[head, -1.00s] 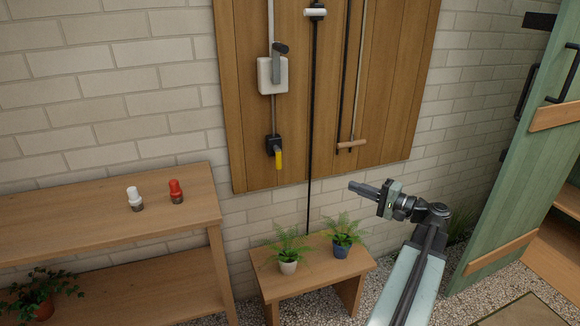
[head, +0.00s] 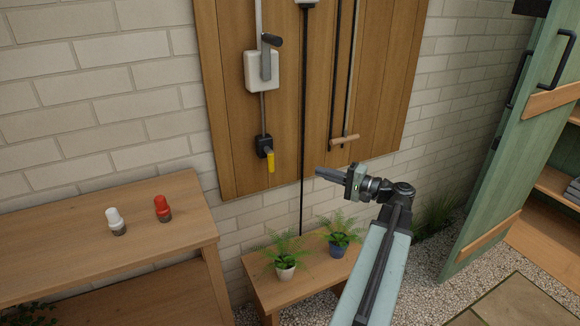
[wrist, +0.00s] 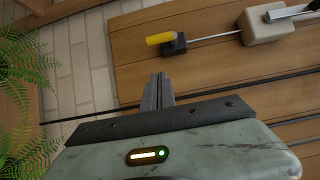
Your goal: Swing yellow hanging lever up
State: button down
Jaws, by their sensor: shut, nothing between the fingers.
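The yellow lever (head: 270,161) hangs down from a small black box (head: 264,146) low on the wooden wall panel. In the wrist view the yellow lever (wrist: 159,39) shows ahead of my fingers, lying sideways because that view is turned. My gripper (head: 320,172) is shut and empty. It points left, to the right of the lever and slightly lower in the head view, and does not touch it. In the wrist view my gripper (wrist: 158,80) shows its two fingers together.
A white box with a grey crank (head: 262,70) sits above the lever. A black rod (head: 303,120) and a wooden-handled pull (head: 344,140) hang nearby. Two potted ferns (head: 286,272) stand on a low bench below. White and red bottles (head: 163,209) stand on the left table.

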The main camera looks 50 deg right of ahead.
aim_at(269, 160)
jog(key=a+x, duration=0.2)
jog(key=x, duration=1)
jog(key=shift+a, duration=0.45)
